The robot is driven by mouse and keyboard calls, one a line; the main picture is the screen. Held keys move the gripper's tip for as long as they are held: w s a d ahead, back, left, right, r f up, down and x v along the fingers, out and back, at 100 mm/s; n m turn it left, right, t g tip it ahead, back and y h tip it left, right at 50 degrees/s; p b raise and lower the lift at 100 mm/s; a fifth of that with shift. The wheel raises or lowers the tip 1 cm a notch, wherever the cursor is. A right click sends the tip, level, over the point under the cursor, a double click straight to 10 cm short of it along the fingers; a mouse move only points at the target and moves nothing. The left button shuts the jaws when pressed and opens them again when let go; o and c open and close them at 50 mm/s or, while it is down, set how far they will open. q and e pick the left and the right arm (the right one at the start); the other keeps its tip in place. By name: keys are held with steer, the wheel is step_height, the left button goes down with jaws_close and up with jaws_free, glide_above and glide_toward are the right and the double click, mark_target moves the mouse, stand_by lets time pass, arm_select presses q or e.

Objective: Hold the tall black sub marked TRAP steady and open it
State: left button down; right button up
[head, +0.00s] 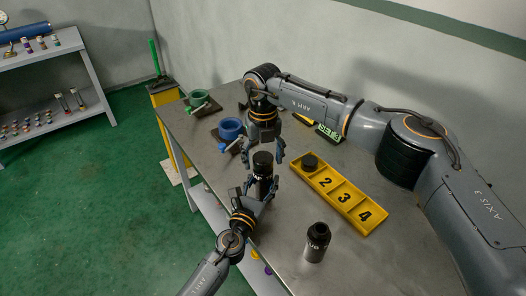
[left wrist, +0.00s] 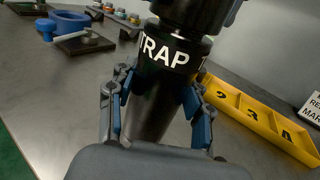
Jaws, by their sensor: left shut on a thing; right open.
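The tall black sub marked TRAP (left wrist: 165,55) is upright between the fingers of my left gripper (left wrist: 155,110), which is shut on its body. In the head view the black top of this sub (head: 263,160) shows above my left gripper (head: 262,187), near the table's left edge. Its lower end is hidden, so I cannot tell whether it touches the table. My right gripper (head: 265,150) is open, fingers pointing down, just above and around the top of the sub. I cannot tell whether the fingers touch it.
A yellow tray (head: 375,222) with numbered compartments lies to the right; a black round piece (head: 310,161) sits in its far-left compartment. Blue (head: 230,129) and green (head: 197,98) vises are at the back left.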

steer(key=c, duration=1.2)
steer(key=n, duration=0.9)
steer(key=shift+n, duration=0.3)
steer(key=shift+r, duration=0.2)
steer(key=shift+r, duration=1)
